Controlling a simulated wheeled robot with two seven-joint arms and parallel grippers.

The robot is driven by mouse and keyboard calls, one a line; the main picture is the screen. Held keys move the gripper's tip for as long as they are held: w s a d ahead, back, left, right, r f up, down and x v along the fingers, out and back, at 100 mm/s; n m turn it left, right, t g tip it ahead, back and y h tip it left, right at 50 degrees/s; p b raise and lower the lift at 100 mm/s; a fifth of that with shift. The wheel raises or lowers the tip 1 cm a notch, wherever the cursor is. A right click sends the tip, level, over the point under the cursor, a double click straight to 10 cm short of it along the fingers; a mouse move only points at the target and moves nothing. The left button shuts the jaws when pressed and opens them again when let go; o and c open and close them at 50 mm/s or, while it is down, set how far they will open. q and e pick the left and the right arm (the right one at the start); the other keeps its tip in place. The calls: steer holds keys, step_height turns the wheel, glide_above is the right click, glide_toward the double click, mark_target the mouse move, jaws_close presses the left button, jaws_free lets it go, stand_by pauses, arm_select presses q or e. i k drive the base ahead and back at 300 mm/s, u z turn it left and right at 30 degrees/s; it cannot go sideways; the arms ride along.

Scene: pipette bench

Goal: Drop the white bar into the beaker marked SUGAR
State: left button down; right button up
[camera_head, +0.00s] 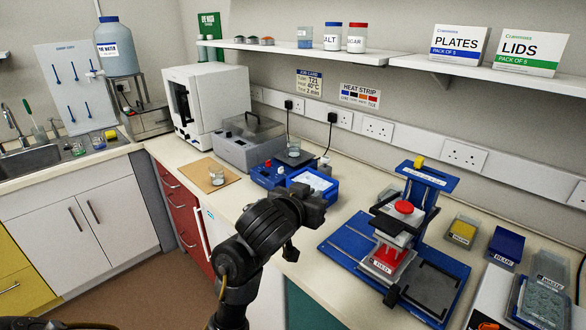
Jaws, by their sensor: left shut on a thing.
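My left gripper (318,200) is at the front edge of the bench, in front of the blue tray (329,195) in this view. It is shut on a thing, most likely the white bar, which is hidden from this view. I see no white bar elsewhere. One clear beaker (216,177) stands on a wooden board, to the left of my gripper. Another clear beaker (294,148) stands on a dark plate behind the gripper. I cannot read a SUGAR mark on either. My right gripper is not in view.
A red-lidded SUGAR jar (356,38) stands on the wall shelf. A grey lidded machine (248,142) is behind the board. A blue press (405,240) with a red knob takes up the bench at right. The bench front between board and gripper is clear.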

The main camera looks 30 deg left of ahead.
mark_target(291, 153)
steer(key=u, duration=2.5)
steer(key=i, duration=2.05)
steer(key=z, duration=3.7)
